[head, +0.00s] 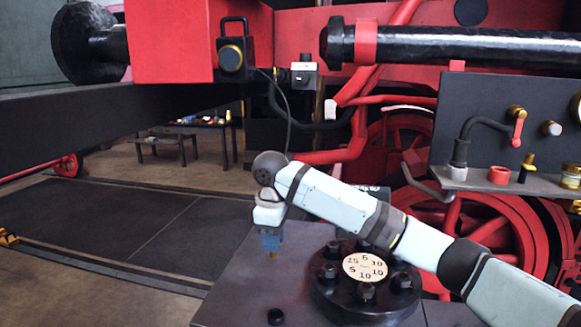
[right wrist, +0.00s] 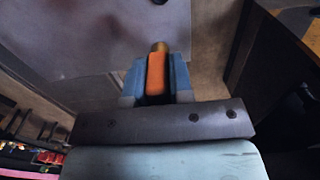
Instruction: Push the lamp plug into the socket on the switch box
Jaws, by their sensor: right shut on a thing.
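My right gripper (head: 271,243) points down above the dark table, its blue fingers shut on the plug. In the right wrist view the plug is an orange body (right wrist: 156,75) with a brass tip, held between the fingers (right wrist: 156,84). In the head view only its brass tip (head: 274,255) shows. The lamp (head: 232,57), black with a brass-rimmed lens, is at the red beam; a thin dark cable (head: 287,110) runs from it down behind my wrist. A small grey-white box (head: 304,76), apparently the switch box, is farther back; its socket is unclear. My left gripper is out of view.
The dark table (head: 235,285) carries a black bolted flange (head: 365,295) with a numbered dial, right of the gripper. A grey panel (head: 490,115) with a valve handle stands at right. Red wheels and pipes fill the back; the floor at left is clear.

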